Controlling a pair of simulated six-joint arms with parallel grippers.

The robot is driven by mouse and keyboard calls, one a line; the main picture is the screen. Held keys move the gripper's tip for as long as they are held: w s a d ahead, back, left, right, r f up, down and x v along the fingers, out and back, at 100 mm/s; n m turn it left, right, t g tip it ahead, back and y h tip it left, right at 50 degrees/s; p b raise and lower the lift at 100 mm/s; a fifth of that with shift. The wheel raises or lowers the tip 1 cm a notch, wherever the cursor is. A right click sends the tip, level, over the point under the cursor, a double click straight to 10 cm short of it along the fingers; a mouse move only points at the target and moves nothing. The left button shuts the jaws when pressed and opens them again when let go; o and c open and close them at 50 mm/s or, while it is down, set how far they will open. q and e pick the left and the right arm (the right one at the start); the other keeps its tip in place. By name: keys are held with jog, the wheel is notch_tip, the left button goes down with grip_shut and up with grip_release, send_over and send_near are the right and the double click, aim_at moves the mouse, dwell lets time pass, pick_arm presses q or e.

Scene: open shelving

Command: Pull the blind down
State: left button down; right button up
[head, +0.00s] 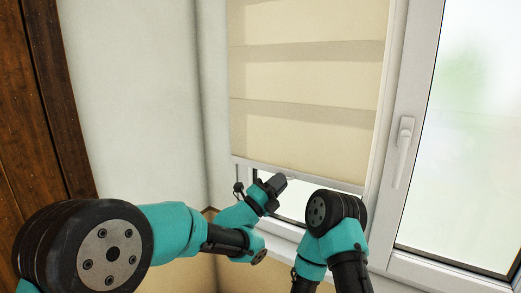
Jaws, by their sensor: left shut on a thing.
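The beige blind (305,90) hangs over the left window pane and covers most of it. Its pale bottom bar (330,182) slopes slightly down to the right, with a strip of bare glass showing below. My left gripper (277,182) is at the bottom bar, left of its middle, and is shut on the blind's lower edge. The exact contact is partly hidden by the fingers. My right arm stands right of it, in front of the lower window; its gripper does not show.
A white window handle (402,150) sits on the frame to the right of the blind. The right pane (465,140) is uncovered. The white sill (285,245) runs below the window. A plain wall (135,100) and a dark wooden panel (35,110) are at the left.

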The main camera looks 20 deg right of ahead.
pick_arm(q)
notch_tip(320, 180, down, 15)
dwell(0.3)
jog(key=c, duration=1.2)
grip_release()
jog(key=shift+c, duration=0.2)
jog(key=shift+a, duration=0.1)
jog(key=v, duration=1.7)
jog(key=shift+f, duration=0.15)
jog(key=x, duration=1.5)
jog(key=shift+d, duration=0.2)
